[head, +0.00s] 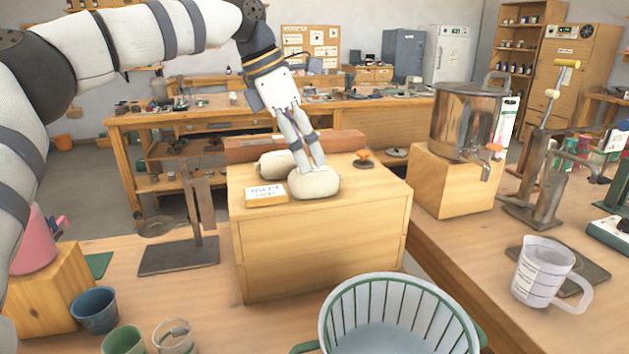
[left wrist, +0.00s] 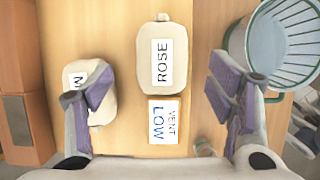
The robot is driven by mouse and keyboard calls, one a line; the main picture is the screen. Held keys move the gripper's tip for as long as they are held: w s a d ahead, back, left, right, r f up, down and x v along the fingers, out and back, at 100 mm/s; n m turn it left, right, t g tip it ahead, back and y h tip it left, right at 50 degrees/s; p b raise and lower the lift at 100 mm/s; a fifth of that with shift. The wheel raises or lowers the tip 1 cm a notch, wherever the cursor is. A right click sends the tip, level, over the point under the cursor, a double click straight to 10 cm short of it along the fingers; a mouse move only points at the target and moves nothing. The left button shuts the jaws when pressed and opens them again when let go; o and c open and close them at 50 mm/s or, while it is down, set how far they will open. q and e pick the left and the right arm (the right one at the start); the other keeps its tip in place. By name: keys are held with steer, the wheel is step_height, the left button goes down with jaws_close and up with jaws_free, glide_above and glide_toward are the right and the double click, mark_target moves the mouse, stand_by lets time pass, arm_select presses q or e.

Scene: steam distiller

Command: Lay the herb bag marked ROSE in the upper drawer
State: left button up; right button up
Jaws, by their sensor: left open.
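The ROSE herb bag (left wrist: 161,38) is a cream pouch with a white label, lying flat on the wooden box (head: 318,245). In the head view it is the front bag (head: 315,184), right of a VENT LOW card (left wrist: 177,108). My left gripper (head: 308,166) is open and points down over the bags. In the left wrist view its fingers are wide apart, with the ROSE bag ahead between them; I cannot tell if they touch it. A second bag (head: 273,163) lies behind, its label partly hidden by a finger. I cannot make out the upper drawer.
An orange knob (head: 363,158) is on the box top's right side. A pale green basket (head: 398,300) stands in front. A metal pot (head: 462,120) is to the right, and a metal stand (head: 178,254) to the left.

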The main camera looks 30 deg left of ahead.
mark_target(314, 169)
arm_select(q)
steer(key=x, duration=0.5)
steer(key=shift+d+f, duration=0.15)
steer(key=shift+f, duration=0.15)
steer(key=c, duration=1.4)
steer(key=shift+o, duration=0.2)
steer(key=shift+r, duration=0.1)
